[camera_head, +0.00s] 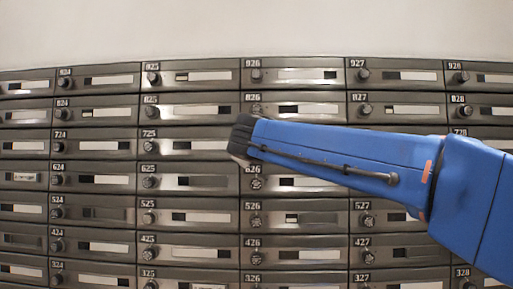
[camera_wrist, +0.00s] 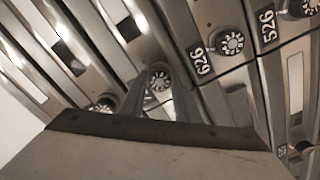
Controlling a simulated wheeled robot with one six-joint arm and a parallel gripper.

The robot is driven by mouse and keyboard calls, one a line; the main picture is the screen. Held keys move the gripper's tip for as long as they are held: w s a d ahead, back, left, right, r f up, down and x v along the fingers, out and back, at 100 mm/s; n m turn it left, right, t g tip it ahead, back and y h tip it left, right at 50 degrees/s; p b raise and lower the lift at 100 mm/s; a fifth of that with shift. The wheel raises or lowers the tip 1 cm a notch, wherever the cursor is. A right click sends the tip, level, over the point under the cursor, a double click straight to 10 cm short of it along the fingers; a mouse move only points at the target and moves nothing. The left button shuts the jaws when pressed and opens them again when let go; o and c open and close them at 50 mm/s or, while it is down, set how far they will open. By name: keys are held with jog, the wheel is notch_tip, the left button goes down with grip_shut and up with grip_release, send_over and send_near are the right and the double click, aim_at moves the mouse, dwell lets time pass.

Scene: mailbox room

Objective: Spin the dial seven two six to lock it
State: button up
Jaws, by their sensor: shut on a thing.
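The dial of box 726 (camera_wrist: 160,78) is a round knob with a pale marked face, one place along the row from the 626 dial (camera_wrist: 229,42) in the wrist view. Its own number label is hidden. My gripper (camera_wrist: 159,92) has one finger on each side of this dial and is shut on it. In the head view my gripper's black end (camera_head: 241,136) is against the cabinet, between the 826 and 626 doors, and hides the 726 dial and label. The dial's exact turn cannot be read.
A wall of grey metal mailboxes (camera_head: 90,144) fills the view, each with a dial and a slot. The 626 dial (camera_head: 255,184) sits just below my gripper and the 826 dial (camera_head: 256,110) just above. My blue arm covers the doors to the right.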

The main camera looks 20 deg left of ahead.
jog(key=shift+a+f+m, duration=0.1)
jog(key=shift+f+m, duration=0.05)
jog(key=shift+m, duration=3.75)
jog(key=o, duration=1)
jog(key=shift+o, duration=0.2)
jog(key=v, duration=1.7)
jog(key=shift+s, duration=0.15)
jog(key=shift+d, duration=0.2)
